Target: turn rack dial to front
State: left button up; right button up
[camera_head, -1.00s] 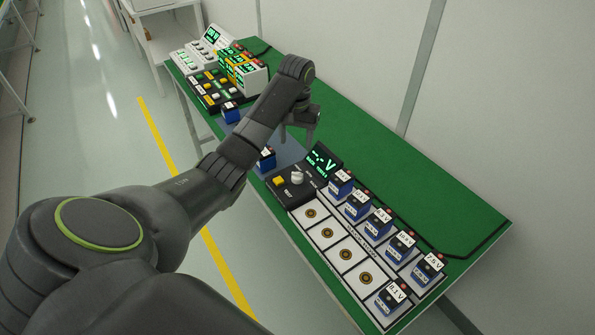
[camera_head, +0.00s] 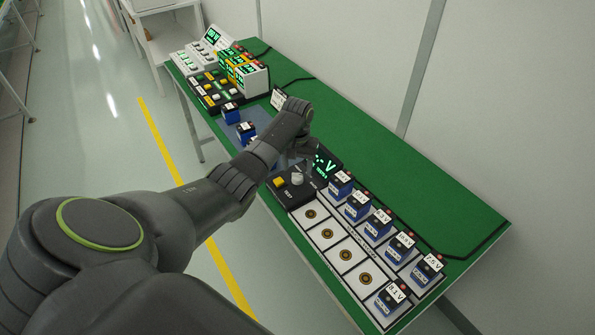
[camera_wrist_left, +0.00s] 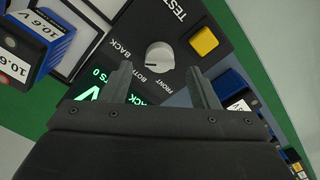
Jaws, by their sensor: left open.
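My right gripper is not in view.
A yellow button (camera_wrist_left: 204,41) is beside the knob. A green-lit display (camera_head: 325,163) stands behind it. Several blue battery blocks (camera_head: 378,224) stand along the white rack tray (camera_head: 328,235). Control boxes (camera_head: 250,77) stand at the table's far end. The green tabletop (camera_head: 400,170) behind is clear.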

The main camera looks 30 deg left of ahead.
aim_at(297, 174)
pick_arm(q)
jog(key=shift+f, duration=1.6)
jog(key=c, duration=1)
